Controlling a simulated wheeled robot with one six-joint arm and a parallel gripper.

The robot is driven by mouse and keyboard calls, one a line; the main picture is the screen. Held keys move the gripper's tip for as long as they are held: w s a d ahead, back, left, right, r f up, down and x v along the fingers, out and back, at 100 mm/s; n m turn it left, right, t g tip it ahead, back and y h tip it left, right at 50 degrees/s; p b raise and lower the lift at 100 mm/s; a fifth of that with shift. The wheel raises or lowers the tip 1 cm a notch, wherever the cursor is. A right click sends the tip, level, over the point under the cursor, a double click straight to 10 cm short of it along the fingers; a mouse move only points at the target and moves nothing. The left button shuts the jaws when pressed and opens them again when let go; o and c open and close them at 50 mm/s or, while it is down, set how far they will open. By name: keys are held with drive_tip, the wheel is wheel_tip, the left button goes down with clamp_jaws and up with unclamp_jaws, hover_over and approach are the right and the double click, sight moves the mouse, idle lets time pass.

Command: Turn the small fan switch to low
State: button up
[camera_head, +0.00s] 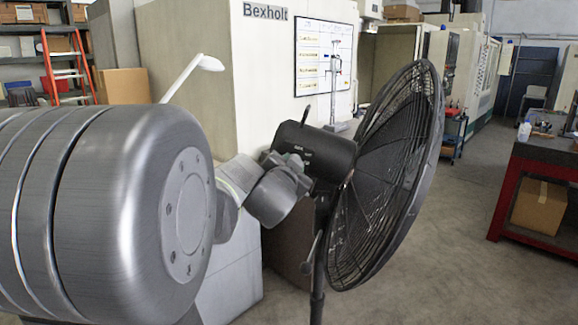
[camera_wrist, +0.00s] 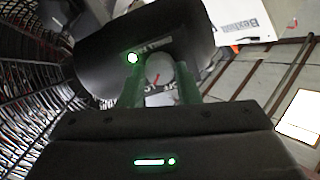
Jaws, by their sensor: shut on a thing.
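The black pedestal fan shows in the head view with its round wire grille (camera_head: 385,180) facing right and its dark motor housing (camera_head: 325,152) behind. In the wrist view the housing (camera_wrist: 105,65) fills the upper middle, with the grille (camera_wrist: 35,85) at left. My gripper (camera_wrist: 160,80) is shut on this knob, one finger on each side. Printed lettering by the knob is partly hidden and too small to read. In the head view my arm hides the fingertips.
A large pale cabinet marked Bexholt (camera_head: 262,60) with a whiteboard (camera_head: 324,58) stands behind the fan. A red-framed workbench (camera_head: 545,155) is at right, with a cardboard box (camera_head: 540,205) underneath. An orange ladder (camera_head: 66,75) stands at far left. The floor right of the fan is clear.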

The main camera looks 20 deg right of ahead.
drive_tip(key=o, duration=1)
drive_tip(key=shift+c, duration=0.2)
drive_tip(key=p+v, duration=0.3)
drive_tip(key=v, duration=1)
drive_tip(key=shift+s+a, duration=0.25)
drive_tip(key=shift+s, duration=0.1)
drive_tip(key=shift+w+f, duration=0.1)
drive_tip(key=b+x, duration=0.3)
drive_tip(key=x, duration=1)
drive_tip(key=shift+w+d, duration=0.25)
drive_tip(key=shift+w, duration=0.05)
